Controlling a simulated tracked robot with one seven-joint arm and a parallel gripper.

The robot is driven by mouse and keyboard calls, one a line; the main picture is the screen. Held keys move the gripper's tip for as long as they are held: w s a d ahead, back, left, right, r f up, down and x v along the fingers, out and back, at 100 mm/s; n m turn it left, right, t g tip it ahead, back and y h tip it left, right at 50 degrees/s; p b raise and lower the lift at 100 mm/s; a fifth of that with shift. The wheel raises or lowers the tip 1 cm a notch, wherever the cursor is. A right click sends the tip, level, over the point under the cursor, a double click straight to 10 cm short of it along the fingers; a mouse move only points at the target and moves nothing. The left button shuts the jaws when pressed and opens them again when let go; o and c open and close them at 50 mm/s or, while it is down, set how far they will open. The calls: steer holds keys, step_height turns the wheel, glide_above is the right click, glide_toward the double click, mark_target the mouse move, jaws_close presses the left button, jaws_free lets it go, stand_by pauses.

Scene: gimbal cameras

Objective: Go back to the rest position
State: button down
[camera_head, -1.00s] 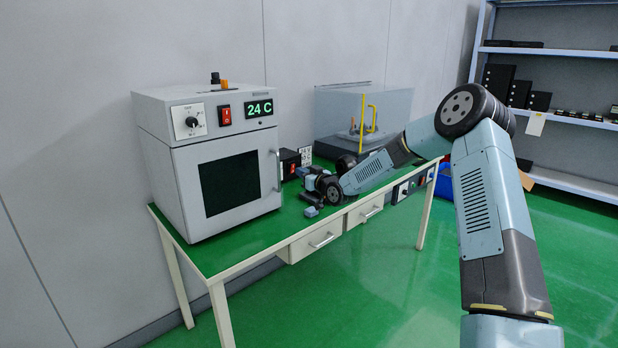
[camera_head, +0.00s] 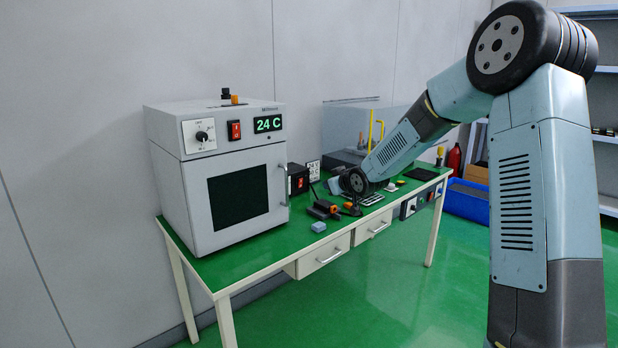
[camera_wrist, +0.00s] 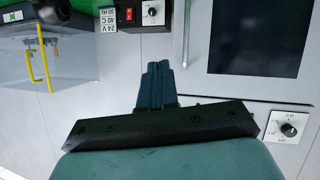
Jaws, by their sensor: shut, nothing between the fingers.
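My gripper (camera_wrist: 157,75) shows in the wrist view as two dark fingers lying together, shut and empty. In front of it are the wall and the oven front, with no contact visible. In the head view my arm rises at the right, bends at a high elbow and slopes down to the left over the green table (camera_head: 258,245). The gripper's fingers cannot be made out there, behind my arm and among the small items on the table.
The oven (camera_head: 225,190), reading 24 C, stands on the table's left. A small blue-grey block (camera_head: 318,227) and black-and-orange tools (camera_head: 324,209) lie beside it. A glass-covered box (camera_head: 345,128) stands behind my arm. A blue bin (camera_head: 466,200) and shelves are at the right.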

steer(key=s+d+r+m+g+h, duration=0.15)
steer(key=s+d+r, duration=0.25)
steer(key=s, duration=0.4)
steer(key=s+d+r+m+h, duration=0.1)
steer(key=s+d+r+h, duration=0.25)
steer(key=s, duration=0.55)
steer(key=s+d+r+m+g+h, duration=0.1)
steer(key=s+d+r+m+h, duration=0.1)
steer(key=s+d+r, duration=0.45)
steer(key=s+d+f+m+g, duration=0.1)
steer(key=s, duration=1.1)
steer(key=s+d+f+m+g, duration=0.1)
steer(key=s+f+m+g, duration=0.1)
steer(key=s, duration=1.1)
steer(key=shift+s+d+y, duration=0.2)
steer(key=shift+d+y, duration=0.1)
steer(key=shift+y, duration=0.1)
steer(key=shift+f+g, duration=0.1)
steer(key=shift+g, duration=0.15)
